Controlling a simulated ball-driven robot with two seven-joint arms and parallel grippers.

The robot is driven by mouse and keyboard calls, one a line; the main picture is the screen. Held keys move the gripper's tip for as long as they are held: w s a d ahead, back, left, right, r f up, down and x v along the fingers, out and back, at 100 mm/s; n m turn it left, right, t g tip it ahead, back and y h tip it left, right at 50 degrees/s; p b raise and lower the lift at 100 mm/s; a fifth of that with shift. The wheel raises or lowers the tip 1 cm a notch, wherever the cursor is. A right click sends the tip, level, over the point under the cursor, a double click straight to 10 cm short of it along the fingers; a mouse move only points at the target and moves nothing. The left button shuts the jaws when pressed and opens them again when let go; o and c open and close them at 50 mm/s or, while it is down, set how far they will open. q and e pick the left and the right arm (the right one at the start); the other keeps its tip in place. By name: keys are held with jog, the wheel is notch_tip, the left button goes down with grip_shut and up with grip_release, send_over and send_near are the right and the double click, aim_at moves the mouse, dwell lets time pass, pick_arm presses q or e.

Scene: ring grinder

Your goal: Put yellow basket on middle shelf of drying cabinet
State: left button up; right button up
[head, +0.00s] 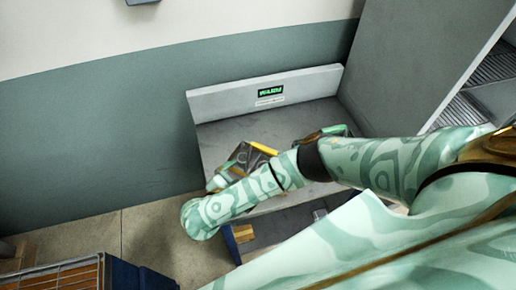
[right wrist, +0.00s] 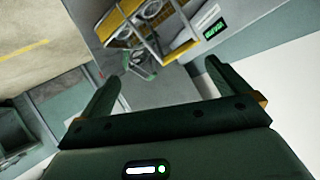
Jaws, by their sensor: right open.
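The yellow basket (right wrist: 128,22) shows at the top of the right wrist view, with wire sides and round parts inside. In the head view, a yellow edge (head: 263,149) shows on the grey station, partly hidden by my right arm. My right gripper (right wrist: 163,70) is open and empty, its fingers pointing towards the basket but apart from it. In the head view the gripper (head: 238,163) is by the yellow edge, mostly hidden. A grey cabinet with slatted shelves (head: 490,68), likely the drying cabinet, is cut off at the upper right. My left gripper is not in view.
The grey station has a raised back panel (head: 225,101) with a green display (head: 270,90). A green item (head: 335,130) lies at its right side.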

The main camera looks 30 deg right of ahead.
aim_at(263, 151)
jog(key=w+d+n+b, duration=0.1)
jog(key=w+d+b, duration=0.1)
jog(key=d, duration=0.1)
jog(key=w+d+f+n+t+b, duration=0.1)
jog(key=w+d+n+b, duration=0.1)
jog(key=d, duration=0.1)
jog(key=w+d+f+n+b, duration=0.1)
jog(key=w+d+n+b, duration=0.1)
jog(key=d+b, duration=0.1)
jog(key=shift+w+f+h, duration=0.25)
jog(key=shift+h, duration=0.05)
jog(key=b+x, duration=0.1)
jog(key=x, duration=0.1)
jog(key=b+x, duration=0.1)
jog(key=x, duration=0.2)
jog(key=shift+w+a+r+b, duration=0.1)
jog(key=shift+w+b, duration=0.2)
jog(key=shift+b, duration=0.05)
jog(key=shift+w+d, duration=0.15)
jog(key=shift+d, duration=0.1)
